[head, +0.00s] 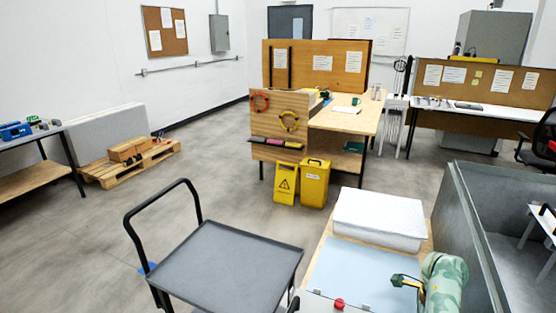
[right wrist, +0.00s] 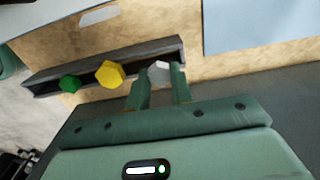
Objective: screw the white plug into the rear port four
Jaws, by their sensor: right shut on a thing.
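In the right wrist view the fingers of my right gripper (right wrist: 160,85) are shut on the white plug (right wrist: 158,71), whose pale head shows between the fingertips. The plug is at the right part of a dark rail (right wrist: 140,56); I cannot tell whether it is still seated there. In the head view my green right arm is at the bottom right, over the bench, and its fingers cannot be made out. My left gripper is not in view. I cannot make out rear port four in either view.
A yellow plug (right wrist: 109,74) and a green plug (right wrist: 70,84) sit in the rail left of the fingers. A white box (head: 380,215) stands at the back of the bench, behind a light blue panel (head: 355,268). A red knob (head: 339,303) is at the front. A grey cart (head: 225,262) stands left.

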